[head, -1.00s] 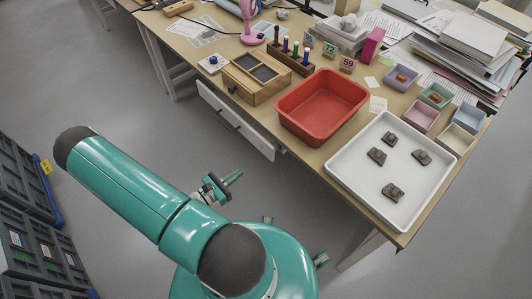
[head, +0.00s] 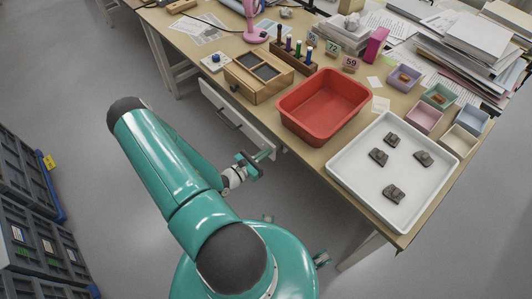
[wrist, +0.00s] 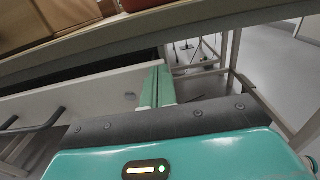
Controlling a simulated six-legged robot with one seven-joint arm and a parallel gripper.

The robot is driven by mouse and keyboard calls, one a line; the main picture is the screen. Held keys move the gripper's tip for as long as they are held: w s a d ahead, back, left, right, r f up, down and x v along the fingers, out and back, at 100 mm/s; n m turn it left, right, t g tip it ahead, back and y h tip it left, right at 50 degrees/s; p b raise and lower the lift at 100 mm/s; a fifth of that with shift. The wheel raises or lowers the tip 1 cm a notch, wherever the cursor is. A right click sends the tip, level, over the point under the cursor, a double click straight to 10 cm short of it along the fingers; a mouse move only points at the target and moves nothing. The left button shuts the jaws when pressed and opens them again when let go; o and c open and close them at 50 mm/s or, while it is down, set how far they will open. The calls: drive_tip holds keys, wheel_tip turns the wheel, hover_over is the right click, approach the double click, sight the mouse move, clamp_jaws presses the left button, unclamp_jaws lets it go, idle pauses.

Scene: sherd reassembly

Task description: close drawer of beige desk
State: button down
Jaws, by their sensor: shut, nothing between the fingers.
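The beige desk (head: 310,172) has a white drawer (head: 250,139) under its front edge, with a dark bar handle (head: 229,118). The drawer stands partly open; in the wrist view a dark gap shows between the drawer front (wrist: 95,90) and the desk top (wrist: 200,22). My gripper (head: 268,154) is shut and empty at the right end of the drawer front. In the wrist view its fingers (wrist: 158,86) lie together, overlapping the right end of the front. I cannot tell whether they touch it. The handle (wrist: 35,128) is left of the fingers there.
On the desk are a red bin (head: 322,108), a white tray (head: 345,168) with several dark sherds, a wooden box (head: 258,78) and small pastel bins (head: 424,118). Dark crates (head: 30,215) stand at the far left. A desk leg (head: 358,248) stands right of my gripper. The floor between is clear.

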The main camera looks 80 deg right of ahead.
sight(274, 146)
drive_tip(key=shift+s+d, duration=0.15)
drive_tip(key=shift+d, duration=0.05)
drive_tip(key=shift+x, duration=2.65)
drive_tip(key=shift+r, duration=0.1)
drive_tip(key=shift+w+a, duration=0.35)
drive_tip(key=shift+w, duration=0.05)
drive_tip(key=v, duration=1.3)
drive_tip(key=shift+w+a, duration=0.2)
drive_tip(key=shift+a, duration=0.1)
